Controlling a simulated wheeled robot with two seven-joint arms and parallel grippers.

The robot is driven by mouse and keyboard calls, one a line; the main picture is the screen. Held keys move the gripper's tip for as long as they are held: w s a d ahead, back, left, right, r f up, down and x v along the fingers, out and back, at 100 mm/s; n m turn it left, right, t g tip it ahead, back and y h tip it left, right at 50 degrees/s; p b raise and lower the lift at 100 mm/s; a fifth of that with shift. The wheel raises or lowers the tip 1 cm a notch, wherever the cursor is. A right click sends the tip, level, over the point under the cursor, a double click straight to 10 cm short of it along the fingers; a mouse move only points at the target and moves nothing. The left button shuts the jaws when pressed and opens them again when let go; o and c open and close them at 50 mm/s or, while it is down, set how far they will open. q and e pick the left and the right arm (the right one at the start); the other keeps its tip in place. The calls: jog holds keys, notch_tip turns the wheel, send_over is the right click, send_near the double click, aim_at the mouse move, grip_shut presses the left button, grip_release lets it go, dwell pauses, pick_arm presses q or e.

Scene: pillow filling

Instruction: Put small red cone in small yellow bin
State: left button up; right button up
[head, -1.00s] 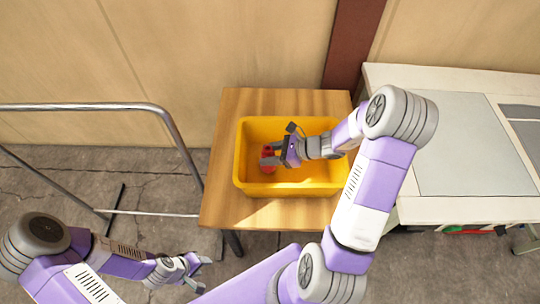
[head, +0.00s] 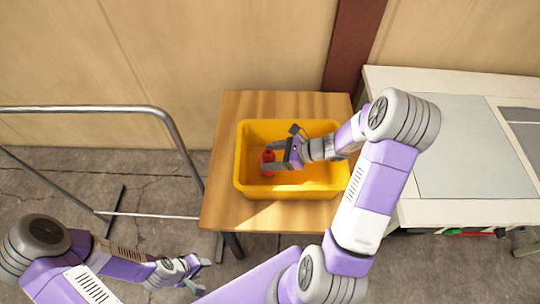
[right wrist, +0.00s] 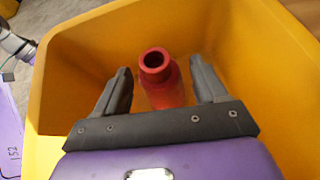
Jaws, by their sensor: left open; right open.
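The small red cone (head: 268,162) is inside the small yellow bin (head: 243,182), near its left end. In the right wrist view the cone (right wrist: 165,85) looks upright, with its round hollow top showing and its base partly hidden. My right gripper (head: 273,157) reaches into the bin from the right. Its open fingers (right wrist: 160,88) are on either side of the cone, with gaps visible between them and it. The bin also fills much of the right wrist view (right wrist: 250,60). My left gripper (head: 195,272) is open and empty at lower left, above the floor.
The bin stands on a wooden table (head: 235,108). A pale workbench (head: 460,150) adjoins on the right. A metal rail frame (head: 80,106) stands at left. The table top left of the bin is bare.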

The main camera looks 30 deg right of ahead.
jog(key=p+v, duration=0.2)
jog(key=v, duration=0.9)
jog(key=shift+s+r+p, duration=0.1)
jog(key=shift+s+p, duration=0.05)
jog(key=shift+p, duration=0.15)
